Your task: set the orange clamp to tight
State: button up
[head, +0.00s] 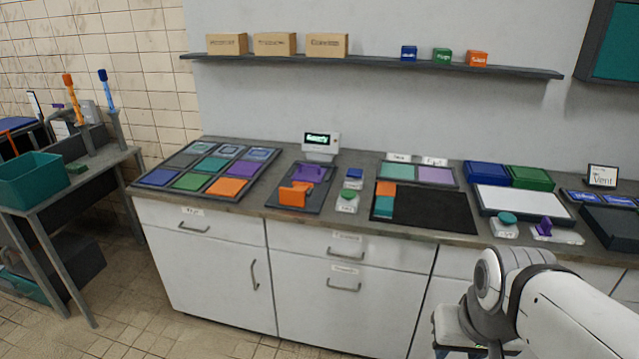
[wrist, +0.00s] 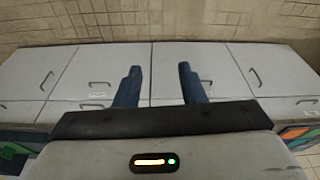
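The orange clamp (head: 293,195) sits at the front of a dark board on the counter, left of centre in the head view. A purple clamp-like piece (head: 310,173) is just behind it on the same board. The orange clamp's setting is too small to tell. My gripper shows in the wrist view with two blue fingers (wrist: 158,87) spread apart and nothing between them. It faces the cabinet fronts. In the head view my arm is at the lower right, well away from the clamp, and the fingers cannot be made out.
A small display (head: 320,143) stands behind the clamp board. A tray of coloured tiles (head: 208,172) lies to its left. A green-topped button (head: 347,200) and a black mat (head: 435,208) lie to its right. White cabinets (head: 340,285) front the counter. Tiled floor is free at lower left.

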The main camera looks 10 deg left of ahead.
aim_at(296, 197)
jog(key=z, duration=2.55)
jog(key=k, duration=1.25)
jog(key=u, duration=1.85)
jog(key=i, duration=1)
jog(key=u, duration=0.05)
